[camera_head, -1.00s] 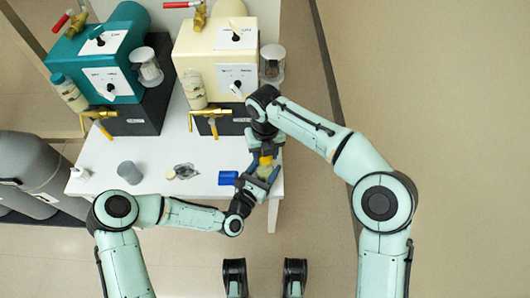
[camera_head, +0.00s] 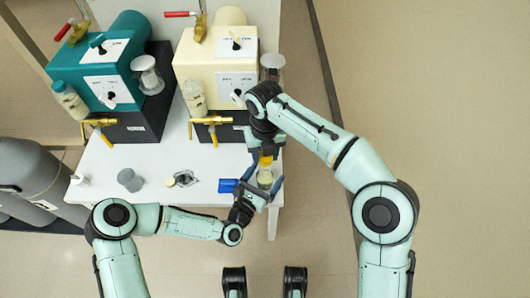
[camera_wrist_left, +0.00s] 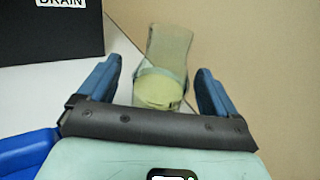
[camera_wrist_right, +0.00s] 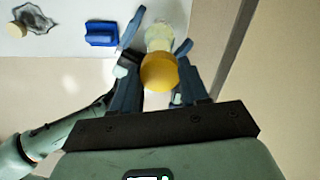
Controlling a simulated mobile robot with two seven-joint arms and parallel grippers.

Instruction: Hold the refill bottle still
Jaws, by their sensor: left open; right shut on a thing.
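The refill bottle (camera_head: 265,178) is clear with pale greenish content and a yellow cap (camera_head: 265,161). It is held above the bench's front right corner. My right gripper (camera_head: 264,155) is shut on it at the cap end; in the right wrist view the cap (camera_wrist_right: 159,73) sits between its fingers. My left gripper (camera_head: 262,180) is open, with one finger on each side of the bottle's body. In the left wrist view the bottle (camera_wrist_left: 160,90) stands between the spread blue fingers, with gaps visible on both sides.
Grey cylinders (camera_head: 35,175) stand at left.

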